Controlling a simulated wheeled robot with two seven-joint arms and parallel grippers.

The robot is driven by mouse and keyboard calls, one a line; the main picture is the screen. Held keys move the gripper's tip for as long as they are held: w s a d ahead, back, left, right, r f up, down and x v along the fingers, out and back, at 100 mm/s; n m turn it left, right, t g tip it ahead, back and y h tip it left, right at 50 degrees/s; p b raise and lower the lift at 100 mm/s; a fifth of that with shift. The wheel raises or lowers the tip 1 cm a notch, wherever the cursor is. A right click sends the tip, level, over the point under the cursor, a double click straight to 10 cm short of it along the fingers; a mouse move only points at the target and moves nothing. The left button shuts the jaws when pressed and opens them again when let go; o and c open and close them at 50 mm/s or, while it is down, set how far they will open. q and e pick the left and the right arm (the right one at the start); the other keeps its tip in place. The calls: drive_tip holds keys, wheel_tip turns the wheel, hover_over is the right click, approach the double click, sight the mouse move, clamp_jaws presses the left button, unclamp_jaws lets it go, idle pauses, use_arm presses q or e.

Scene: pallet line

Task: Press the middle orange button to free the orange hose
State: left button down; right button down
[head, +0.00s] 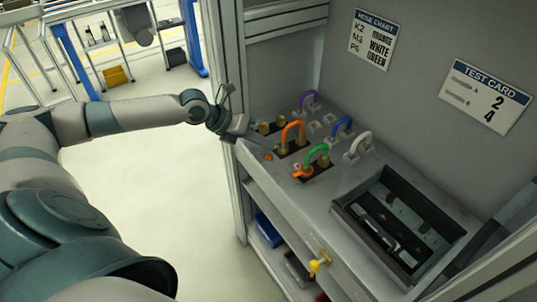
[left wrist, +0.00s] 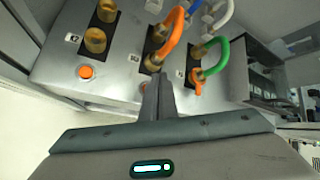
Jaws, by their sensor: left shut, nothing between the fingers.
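The orange hose (head: 292,128) arches between brass fittings on the middle black plate of the sloped panel; it also shows in the left wrist view (left wrist: 172,38). The middle orange button (head: 268,157) lies in front of that plate. In the left wrist view this button (left wrist: 143,87) shows just left of my fingertips, partly hidden. My left gripper (head: 246,136) is shut and empty over the panel's front left part. Its fingers (left wrist: 158,90) point toward the middle plate; contact with the button cannot be told. Another orange button (left wrist: 86,72) lies left, before empty brass fittings (left wrist: 95,40). My right gripper is out of view.
A green hose (head: 317,152) with an orange piece at its front end stands right of the orange hose. Purple (head: 308,97), blue (head: 343,123) and white (head: 360,140) hoses stand behind. A black tray (head: 345,210) lies right. A yellow knob (head: 319,263) sticks out in front.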

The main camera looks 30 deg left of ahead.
use_arm(q)
wheel_tip(320, 180, up, 3)
drive_tip(key=shift+r+p, duration=0.2)
drive_tip(key=shift+p, duration=0.7)
